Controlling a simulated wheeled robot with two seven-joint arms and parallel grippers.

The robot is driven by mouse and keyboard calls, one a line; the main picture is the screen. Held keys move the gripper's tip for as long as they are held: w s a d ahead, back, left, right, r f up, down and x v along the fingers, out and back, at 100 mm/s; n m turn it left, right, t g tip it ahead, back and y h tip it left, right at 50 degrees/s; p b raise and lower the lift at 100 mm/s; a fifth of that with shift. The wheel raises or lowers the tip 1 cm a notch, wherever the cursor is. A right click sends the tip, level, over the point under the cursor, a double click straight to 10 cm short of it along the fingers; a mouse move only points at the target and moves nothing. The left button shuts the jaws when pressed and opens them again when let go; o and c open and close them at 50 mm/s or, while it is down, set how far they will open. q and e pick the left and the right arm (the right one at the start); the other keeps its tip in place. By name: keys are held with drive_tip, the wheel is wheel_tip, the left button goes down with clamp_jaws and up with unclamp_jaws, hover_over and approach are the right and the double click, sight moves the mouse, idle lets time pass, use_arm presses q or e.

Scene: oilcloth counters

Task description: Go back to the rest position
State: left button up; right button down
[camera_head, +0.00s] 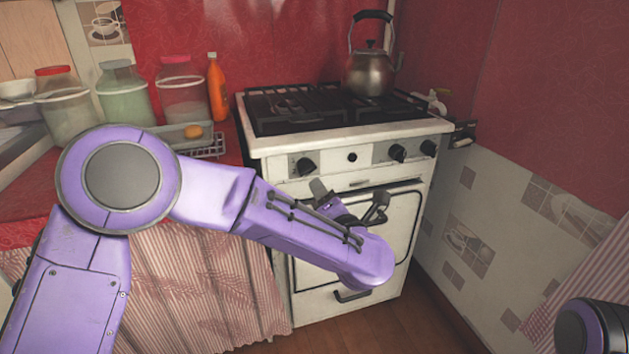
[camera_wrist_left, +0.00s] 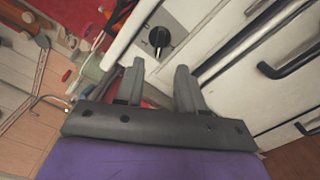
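My left arm reaches from the left across the head view. Its left gripper (camera_head: 348,194) is in front of the white stove's upper front, just below the knobs. In the left wrist view the two dark fingers of this gripper (camera_wrist_left: 159,68) stand apart with nothing between them. A black stove knob (camera_wrist_left: 160,37) shows beyond the fingertips. I cannot tell whether a finger touches the stove (camera_head: 350,142). A dark and purple part of my right arm shows at the lower right edge of the head view; its gripper is out of view.
A metal kettle (camera_head: 370,72) stands on the stove top. On the red counter at left are several jars, including a green one (camera_head: 125,95), an orange bottle (camera_head: 217,88) and a wire rack (camera_head: 208,147). A tiled wall (camera_head: 475,235) closes off the right side.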

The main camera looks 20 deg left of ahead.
use_arm(q)
drive_tip(key=shift+v, duration=0.9)
